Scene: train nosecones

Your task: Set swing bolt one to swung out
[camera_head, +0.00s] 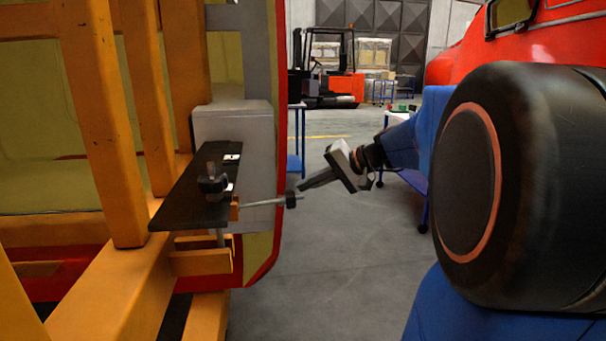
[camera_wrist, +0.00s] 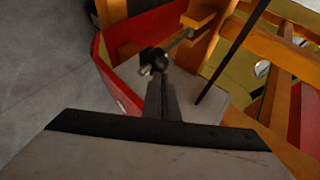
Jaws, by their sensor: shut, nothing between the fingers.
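A swing bolt (camera_head: 265,202) with a dark nut (camera_head: 291,199) near its free end sticks out sideways, nearly level, from an orange bracket beside a black plate (camera_head: 180,200). A second bolt stands upright at the plate with a dark knob (camera_head: 213,184) on top. No label shows which is number one. My gripper (camera_head: 302,186) is shut and empty, its fingertips close to the free end of the level bolt. In the wrist view the shut fingers (camera_wrist: 160,88) point at that bolt's dark nut (camera_wrist: 153,60); whether they touch it I cannot tell.
An orange frame (camera_head: 128,130) holds the yellow and red shell at left. A pale grey block (camera_head: 233,135) stands behind the plate. Open floor (camera_head: 335,260) lies below my gripper. Blue carts and a forklift (camera_head: 325,75) are farther back.

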